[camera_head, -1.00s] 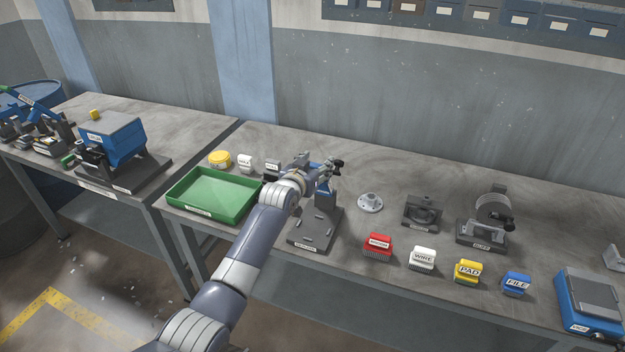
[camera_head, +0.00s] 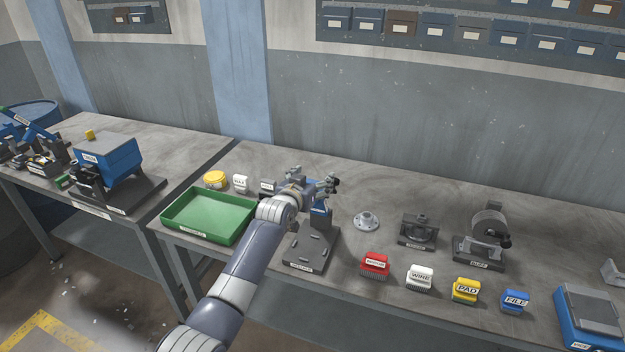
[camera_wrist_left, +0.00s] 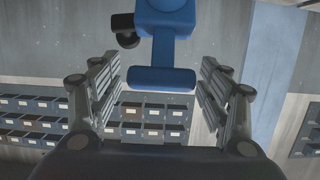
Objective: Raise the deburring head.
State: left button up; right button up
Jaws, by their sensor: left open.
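The deburring station stands on the right-hand table, with a dark base plate (camera_head: 313,246) and a blue upright (camera_head: 320,215). A black knob (camera_head: 335,183) shows near its top. My left gripper (camera_head: 318,187) is at the top of this station and hides much of the head. In the left wrist view, the blue head (camera_wrist_left: 165,18) with a black knob shows, and a blue crossbar (camera_wrist_left: 162,79) lies between the spread fingers of my left gripper (camera_wrist_left: 160,92). Gaps show on both sides of the bar. My right gripper is out of view.
A green tray (camera_head: 168,218) is left of the station. A round flanged part (camera_head: 367,221), a dark fixture (camera_head: 417,231) and a wheel machine (camera_head: 487,235) stand to the right.

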pick_arm(q)
jog(key=shift+s+f, duration=0.1)
jog(key=v, duration=1.2)
jog(key=s+a+f+g+y+b, duration=0.1)
jog(key=s+f+g, duration=0.15)
jog(key=f, duration=0.95)
jog(key=s+a+f+g+y, duration=0.1)
jog(key=s+a+f, duration=0.15)
jog(key=f, duration=0.95)
jog(key=s+a+f+g, duration=0.2)
jog(key=s+f, duration=0.5)
jog(key=f, duration=0.3)
jog(key=s+a+f+g, duration=0.1)
jog(key=s+f+g, duration=0.1)
jog(key=s+f, duration=0.7)
jog(key=s+a+f+g, duration=0.2)
jog(key=s+f, duration=0.5)
jog(key=s, duration=0.6)
jog(key=s+a+f+g+y+b, duration=0.1)
jog(key=s+a+f+g, duration=0.1)
jog(key=s+f, duration=0.6)
jog(key=s+a+f+g+y+b, duration=0.1)
jog(key=s+f, duration=0.6)
jog(key=s, duration=1.3)
jog(key=shift+s+a+f+n+g, duration=0.25)
jog(key=shift+a+g, duration=0.3)
jog(key=shift+a, duration=0.4)
